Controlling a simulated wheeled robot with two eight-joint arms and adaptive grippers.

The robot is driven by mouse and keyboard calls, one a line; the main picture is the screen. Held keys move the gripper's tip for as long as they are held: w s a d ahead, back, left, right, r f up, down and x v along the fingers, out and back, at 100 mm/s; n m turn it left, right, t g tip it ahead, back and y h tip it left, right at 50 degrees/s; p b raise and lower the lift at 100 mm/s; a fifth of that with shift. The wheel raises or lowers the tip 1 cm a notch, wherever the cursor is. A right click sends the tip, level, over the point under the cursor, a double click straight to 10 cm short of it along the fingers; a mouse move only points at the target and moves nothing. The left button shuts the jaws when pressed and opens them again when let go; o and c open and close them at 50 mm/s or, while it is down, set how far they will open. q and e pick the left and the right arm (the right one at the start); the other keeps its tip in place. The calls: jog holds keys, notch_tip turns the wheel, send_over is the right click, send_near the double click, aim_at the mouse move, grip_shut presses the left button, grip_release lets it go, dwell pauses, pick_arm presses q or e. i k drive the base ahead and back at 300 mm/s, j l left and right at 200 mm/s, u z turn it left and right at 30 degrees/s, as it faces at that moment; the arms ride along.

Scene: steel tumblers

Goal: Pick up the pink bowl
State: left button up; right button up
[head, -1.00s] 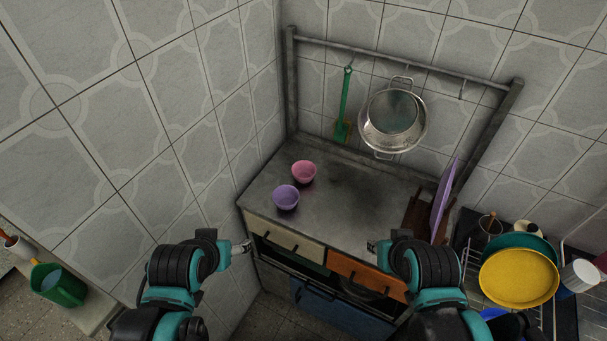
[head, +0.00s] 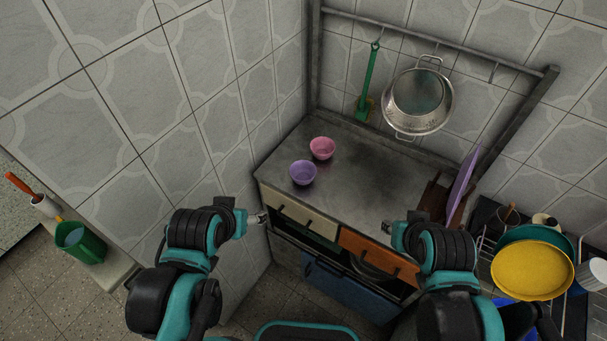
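The pink bowl (head: 322,148) stands upright on the metal counter (head: 365,180), towards its back left. A purple bowl (head: 303,172) stands just in front and to the left of it. My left gripper (head: 262,217) is at the counter's front left edge, apart from both bowls. My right gripper (head: 386,226) is near the front edge, right of the bowls and apart from them. The fingers of both grippers are small and partly hidden, so I cannot tell whether they are open or shut. Nothing shows held in either one.
A steel colander (head: 418,101) and a green spatula (head: 369,80) hang from a rail behind the counter. A purple board (head: 462,186) leans at the counter's right end. A yellow plate (head: 532,270) is at far right. The middle of the counter is clear.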

aim_at(321, 148)
jog(key=i+j+z, duration=0.1)
jog(key=z, duration=0.35)
jog(key=j+z, duration=0.25)
jog(key=z, duration=0.2)
jog(key=j+z, duration=0.25)
jog(key=z, duration=0.2)
